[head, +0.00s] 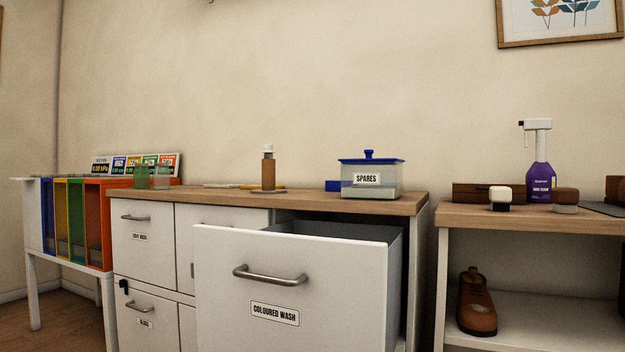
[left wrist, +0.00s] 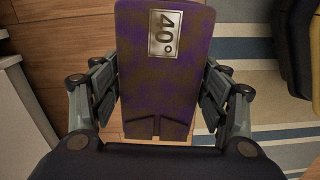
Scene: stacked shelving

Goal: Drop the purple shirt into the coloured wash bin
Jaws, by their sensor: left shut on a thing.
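The purple shirt (left wrist: 158,85) is a folded, mottled purple-brown piece with a silver "40°" label, seen in the left wrist view. My left gripper (left wrist: 160,105) is shut on it, with a finger on each side. Neither the shirt nor my left gripper shows in the head view. The coloured wash bin (head: 275,300) is a white pull-out drawer labelled "COLOURED WASH" with a metal handle. It is pulled out at the centre of the head view, and its grey inside shows only as a strip behind its front. My right gripper is in neither view.
A wooden worktop (head: 225,197) above the drawer holds a "SPARES" box (head: 372,182) and a brown bottle (head: 268,172). A shelf unit at right carries a purple spray bottle (head: 539,180). Coloured slots (head: 75,225) stand at left. A striped rug (left wrist: 275,110) lies on the floor.

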